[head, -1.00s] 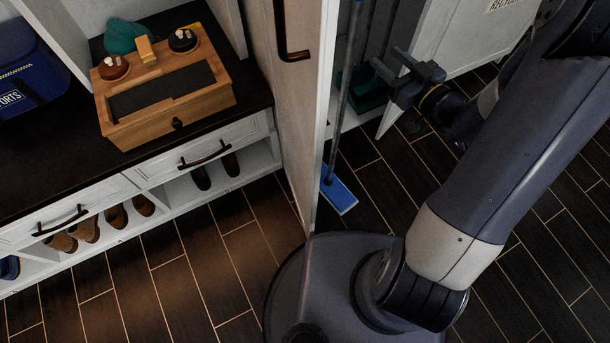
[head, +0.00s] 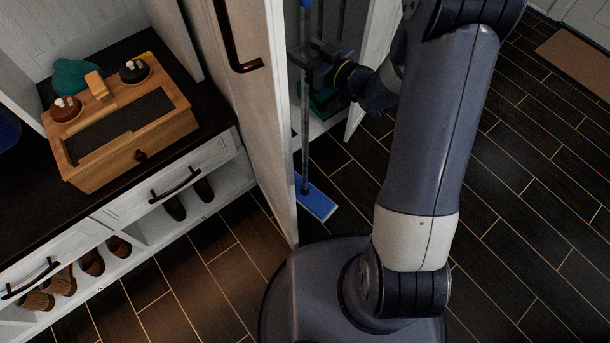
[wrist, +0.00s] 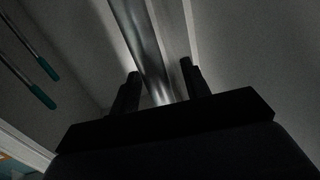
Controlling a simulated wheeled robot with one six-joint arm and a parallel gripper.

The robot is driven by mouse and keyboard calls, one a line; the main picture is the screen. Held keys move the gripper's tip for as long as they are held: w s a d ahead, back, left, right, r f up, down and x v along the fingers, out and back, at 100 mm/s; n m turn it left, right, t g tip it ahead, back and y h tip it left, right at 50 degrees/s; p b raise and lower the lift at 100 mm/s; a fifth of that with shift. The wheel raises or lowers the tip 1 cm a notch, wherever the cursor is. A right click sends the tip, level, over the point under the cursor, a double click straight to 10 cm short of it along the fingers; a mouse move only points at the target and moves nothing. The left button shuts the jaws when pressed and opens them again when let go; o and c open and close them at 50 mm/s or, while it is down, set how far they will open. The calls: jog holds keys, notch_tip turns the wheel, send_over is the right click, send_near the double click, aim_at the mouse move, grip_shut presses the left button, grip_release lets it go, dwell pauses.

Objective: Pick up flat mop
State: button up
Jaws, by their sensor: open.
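The flat mop (head: 305,110) stands nearly upright in the head view, with a thin grey pole and a blue flat head (head: 316,203) on the dark floor by the cabinet opening. My gripper (head: 306,62) is at the upper part of the pole, close to it. In the wrist view the grey pole (wrist: 144,50) runs between the two dark fingers of my gripper (wrist: 158,85), with a gap visible beside the pole. The fingers are open. Whether either finger touches the pole cannot be told.
An open white cabinet door (head: 262,130) stands left of the mop. A teal item (head: 325,101) sits in the cabinet behind. Teal-tipped handles (wrist: 45,85) show in the wrist view. A bench with a wooden box (head: 125,125) is at left.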

jog(key=shift+w+a, duration=0.4)
jog(key=shift+w, duration=0.05)
jog(key=shift+c, duration=0.5)
grip_shut()
